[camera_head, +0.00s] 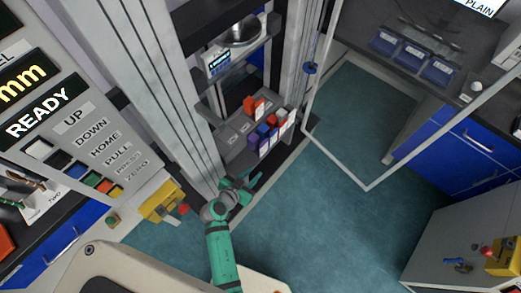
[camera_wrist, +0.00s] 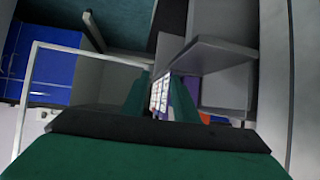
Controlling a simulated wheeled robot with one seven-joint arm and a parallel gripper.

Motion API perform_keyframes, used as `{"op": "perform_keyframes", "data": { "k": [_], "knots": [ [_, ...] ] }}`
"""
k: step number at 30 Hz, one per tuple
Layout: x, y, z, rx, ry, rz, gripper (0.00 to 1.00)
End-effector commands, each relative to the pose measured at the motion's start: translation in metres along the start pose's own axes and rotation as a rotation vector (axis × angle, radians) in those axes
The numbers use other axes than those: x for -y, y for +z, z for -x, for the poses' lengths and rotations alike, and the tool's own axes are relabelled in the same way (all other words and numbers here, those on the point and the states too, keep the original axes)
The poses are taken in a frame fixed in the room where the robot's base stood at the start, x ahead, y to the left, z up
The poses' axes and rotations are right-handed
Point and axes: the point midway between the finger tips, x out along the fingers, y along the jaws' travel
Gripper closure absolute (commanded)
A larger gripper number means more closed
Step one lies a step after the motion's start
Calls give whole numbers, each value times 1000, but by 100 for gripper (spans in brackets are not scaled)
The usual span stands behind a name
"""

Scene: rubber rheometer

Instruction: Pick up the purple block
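The purple block (camera_head: 253,143) stands at the left end of a cluster of small blocks on a grey shelf (camera_head: 232,150) in the head view. My green gripper (camera_head: 240,182) is below and in front of that shelf, apart from the blocks. In the wrist view my gripper (camera_wrist: 161,90) has its two green fingers spread. White-labelled block faces and a purple strip (camera_wrist: 172,108) show beyond and between them, partly hidden by the right finger. I see nothing held.
An open framed door (camera_head: 340,165) stands to the right. Floor (camera_head: 330,220) in front is clear.

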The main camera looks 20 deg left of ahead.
Motion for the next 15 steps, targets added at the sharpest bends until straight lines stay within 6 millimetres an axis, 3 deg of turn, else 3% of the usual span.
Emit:
{"op": "perform_keyframes", "data": {
  "k": [1, 6, 15],
  "knots": [
    [10, -14, -7, -33, 22, -7, 73],
    [26, -47, -18, -122, 91, -41, 73],
    [30, -65, -34, -167, 121, -61, 73]
  ]
}}
